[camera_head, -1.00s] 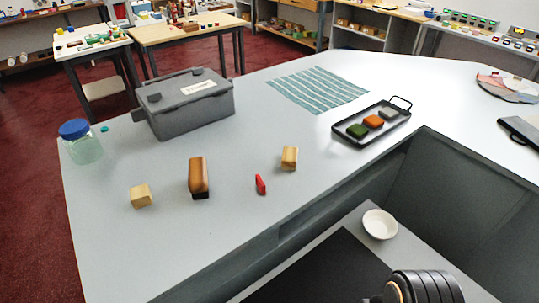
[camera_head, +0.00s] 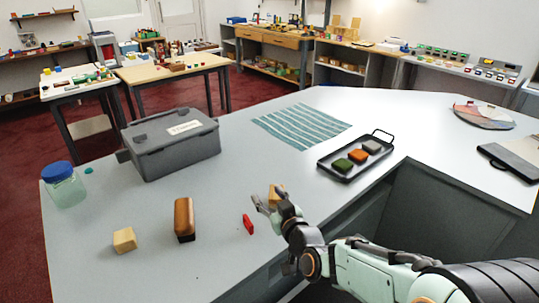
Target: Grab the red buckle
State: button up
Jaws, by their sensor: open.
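The red buckle (camera_head: 248,224) is a small flat red piece lying on the grey counter near its front edge. My gripper (camera_head: 264,203) is open and empty, just right of the buckle and above the counter, with its fingers pointing left. It is apart from the buckle in the picture; its exact height is hard to tell. My arm comes in from the lower right.
A brown brush-like block (camera_head: 184,219) and another wooden block (camera_head: 124,240) stand to the left. A grey toolbox (camera_head: 172,143), a jar (camera_head: 64,186), a striped cloth (camera_head: 302,126) and a black tray (camera_head: 340,174) lie farther back.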

jog(key=g, duration=0.2)
send_near(249, 221)
jog(key=x, duration=0.4)
jog(key=shift+r, duration=0.2)
jog(key=x, duration=0.5)
jog(key=shift+w+a+f, duration=0.15)
jog(key=shift+a+f, duration=0.05)
jog(key=shift+f, duration=0.15)
jog(key=shift+w+a+f, duration=0.15)
jog(key=shift+w+a, duration=0.1)
jog(key=shift+w, duration=0.2)
grip_shut()
